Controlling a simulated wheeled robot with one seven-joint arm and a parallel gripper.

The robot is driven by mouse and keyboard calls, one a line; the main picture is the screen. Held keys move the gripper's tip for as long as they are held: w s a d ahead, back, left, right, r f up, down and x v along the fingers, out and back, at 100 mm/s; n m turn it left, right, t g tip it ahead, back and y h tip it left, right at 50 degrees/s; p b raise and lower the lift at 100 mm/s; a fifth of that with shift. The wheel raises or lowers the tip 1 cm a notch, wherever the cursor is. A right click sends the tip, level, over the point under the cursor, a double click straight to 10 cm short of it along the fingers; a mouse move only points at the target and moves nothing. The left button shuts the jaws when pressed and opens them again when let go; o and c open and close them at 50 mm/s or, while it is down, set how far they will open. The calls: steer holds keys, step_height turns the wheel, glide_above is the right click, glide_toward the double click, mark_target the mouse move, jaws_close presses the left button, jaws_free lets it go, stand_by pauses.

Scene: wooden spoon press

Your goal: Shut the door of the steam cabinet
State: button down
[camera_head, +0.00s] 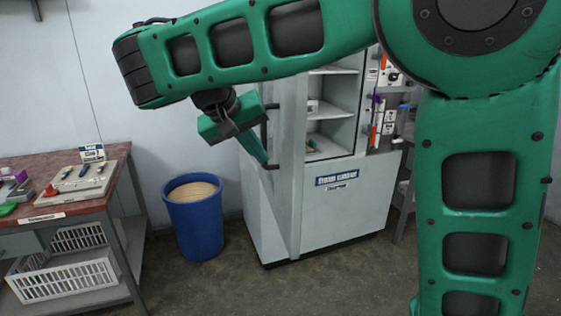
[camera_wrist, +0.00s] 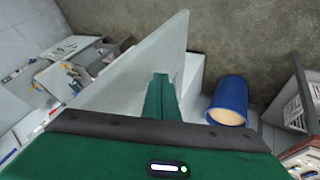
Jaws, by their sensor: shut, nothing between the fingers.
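The steam cabinet (camera_head: 345,205) is a tall pale grey box with a blue label on its lower front. Its door (camera_head: 290,110) stands open at the left of the opening, and shelves inside show. A dark bar handle (camera_head: 269,135) is on the door's left face. My gripper (camera_head: 264,162) is shut and empty, pointing down beside that face at the handle; whether it touches is unclear. In the wrist view the closed green fingers (camera_wrist: 160,82) lie in front of the pale door panel (camera_wrist: 135,65), on the side toward the blue bin.
A blue bin (camera_head: 195,225) with tan contents stands on the floor left of the cabinet. Further left is a workbench (camera_head: 50,215) with a tool board, and a white crate (camera_head: 70,270) on its lower shelf. Floor between bench and cabinet is otherwise open.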

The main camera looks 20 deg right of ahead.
mark_target(290, 171)
steer(key=shift+w+d+f, duration=0.15)
steer(key=shift+d+f, duration=0.45)
steer(key=shift+d, duration=0.45)
steer(key=shift+w+d+f, duration=0.2)
steer(key=shift+d+f, duration=0.35)
steer(key=shift+d, duration=0.5)
steer(key=shift+w+d+f, duration=0.15)
steer(key=shift+d+f, duration=0.45)
steer(key=shift+d, duration=0.45)
